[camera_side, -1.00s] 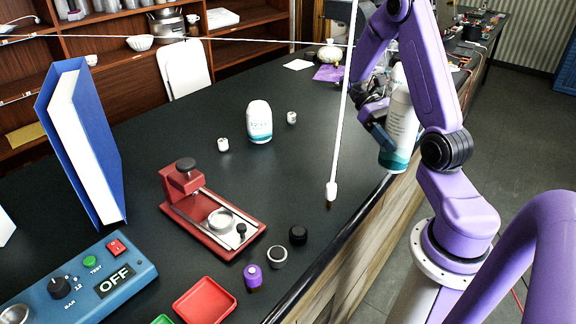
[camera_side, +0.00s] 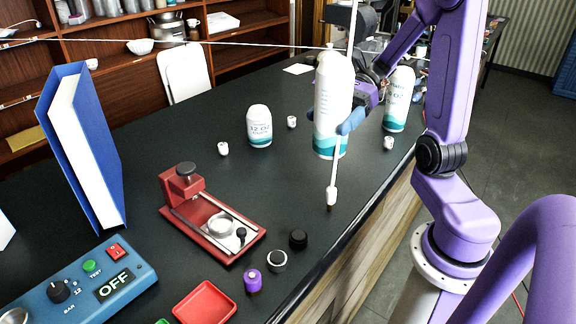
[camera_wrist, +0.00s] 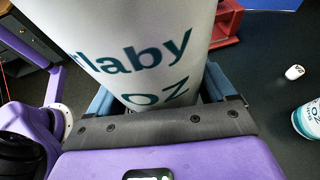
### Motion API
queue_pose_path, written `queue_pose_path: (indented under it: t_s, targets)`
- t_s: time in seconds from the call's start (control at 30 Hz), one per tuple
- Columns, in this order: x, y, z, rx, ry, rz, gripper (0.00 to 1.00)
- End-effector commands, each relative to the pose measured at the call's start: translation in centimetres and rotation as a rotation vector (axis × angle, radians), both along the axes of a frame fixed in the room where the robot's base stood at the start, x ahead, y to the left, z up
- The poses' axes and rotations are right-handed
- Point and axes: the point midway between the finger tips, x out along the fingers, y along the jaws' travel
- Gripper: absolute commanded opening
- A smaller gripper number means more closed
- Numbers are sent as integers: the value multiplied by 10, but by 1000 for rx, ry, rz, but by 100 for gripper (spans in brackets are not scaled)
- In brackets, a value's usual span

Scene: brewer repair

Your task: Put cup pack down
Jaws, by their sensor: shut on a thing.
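My gripper (camera_side: 347,118) is shut on a white cup pack (camera_side: 332,90) with a teal band. The pack is upright, and I cannot tell whether its bottom touches the counter. In the wrist view the pack (camera_wrist: 150,45) fills the upper middle between the blue fingers of my gripper (camera_wrist: 160,100), with dark lettering facing the camera. A second cup pack (camera_side: 398,95) stands behind and to the right. A third pack (camera_side: 259,126) stands to the left on the dark counter (camera_side: 290,175); the wrist view has a pack (camera_wrist: 308,120) at the right edge.
Small white items (camera_side: 223,148) (camera_side: 291,122) (camera_side: 388,143) sit around the packs. A red press (camera_side: 210,215), black knob (camera_side: 298,239) and purple-topped piece (camera_side: 252,281) are nearer. The counter's edge (camera_side: 385,195) runs along the right.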

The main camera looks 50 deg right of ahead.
Motion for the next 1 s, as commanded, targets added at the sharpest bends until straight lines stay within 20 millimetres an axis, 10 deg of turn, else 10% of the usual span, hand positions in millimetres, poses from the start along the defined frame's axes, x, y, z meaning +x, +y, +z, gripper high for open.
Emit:
queue_pose_path:
  t_s: [1.0]
  targets:
    - [131,-21,-89,2,-2,-8,39]
